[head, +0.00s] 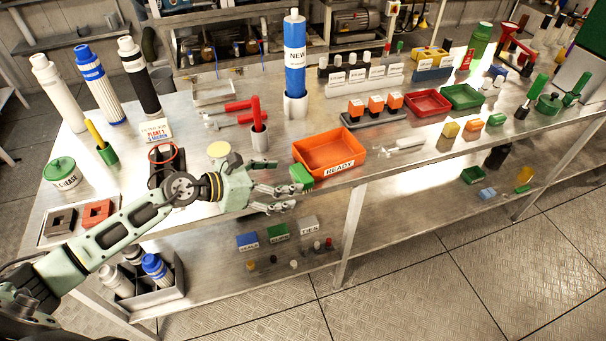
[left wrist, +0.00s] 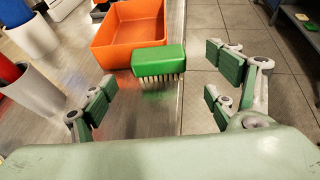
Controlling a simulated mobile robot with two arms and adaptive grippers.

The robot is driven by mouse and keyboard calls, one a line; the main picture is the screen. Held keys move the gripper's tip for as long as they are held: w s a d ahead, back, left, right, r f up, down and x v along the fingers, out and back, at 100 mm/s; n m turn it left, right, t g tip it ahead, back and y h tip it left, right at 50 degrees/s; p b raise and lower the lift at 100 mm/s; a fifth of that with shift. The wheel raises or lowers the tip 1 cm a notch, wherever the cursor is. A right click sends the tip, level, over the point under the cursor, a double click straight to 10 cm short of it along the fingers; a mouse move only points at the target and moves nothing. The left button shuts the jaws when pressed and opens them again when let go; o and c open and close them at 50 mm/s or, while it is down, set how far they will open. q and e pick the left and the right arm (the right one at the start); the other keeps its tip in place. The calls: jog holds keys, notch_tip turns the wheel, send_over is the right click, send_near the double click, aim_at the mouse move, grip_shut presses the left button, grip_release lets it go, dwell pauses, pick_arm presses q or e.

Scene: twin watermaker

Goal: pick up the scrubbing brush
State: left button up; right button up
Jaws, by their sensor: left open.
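The scrubbing brush (left wrist: 158,62) has a green block and pale bristles. In the left wrist view it lies near the table edge, in front of the orange bin and beyond my open fingers. In the head view the brush (head: 301,177) shows as a small green block at the bin's lower left corner, just past my fingertips. My left gripper (head: 283,198) is open and empty, its fingers apart and pointing at the brush; it also shows in the left wrist view (left wrist: 160,95). The brush is not between the fingertips. My right gripper is not in view.
The orange READY bin (head: 328,152) stands right behind the brush. A white holder with a red-handled tool (head: 258,138) is behind my gripper. A grey caliper-like tool (head: 398,146) lies right of the bin. The table's front edge runs close by, with a lower shelf (head: 210,275) below.

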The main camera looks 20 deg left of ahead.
aim_at(295, 177)
pick_arm(q)
jog(key=p+x, duration=0.1)
jog(key=x, duration=0.2)
jog(key=shift+w+d, duration=0.25)
jog(key=shift+w, duration=0.15)
jog(key=shift+w+d+f, duration=0.3)
jog(key=shift+w+d, duration=0.05)
jog(key=shift+d, duration=0.05)
jog(key=c, duration=1.2)
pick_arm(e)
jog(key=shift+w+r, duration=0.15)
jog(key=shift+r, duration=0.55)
